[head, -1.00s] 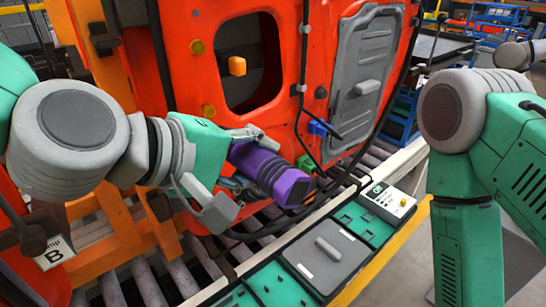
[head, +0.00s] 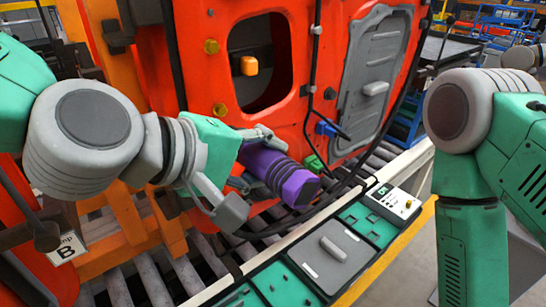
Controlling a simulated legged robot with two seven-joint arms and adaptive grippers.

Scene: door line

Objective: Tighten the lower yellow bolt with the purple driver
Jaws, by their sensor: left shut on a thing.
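The purple driver (head: 281,172) has dark ribs around its body and points down to the right. My left gripper (head: 247,174) is shut on it, with one finger above and one below. The lower yellow bolt (head: 220,110) sits on the orange door (head: 355,30), left of and below the window opening. The held driver is below and to the right of this bolt in the picture, apart from it. An upper yellow bolt (head: 211,47) shows above. My right arm stands at the right, but its gripper is out of the picture.
A yellow-orange knob (head: 249,66) shows in the window opening. A blue clip (head: 325,129) and a green clip (head: 314,162) are on the door right of the driver. A black cable hangs nearby. A tray with green compartments (head: 272,280) lies along the rollers below.

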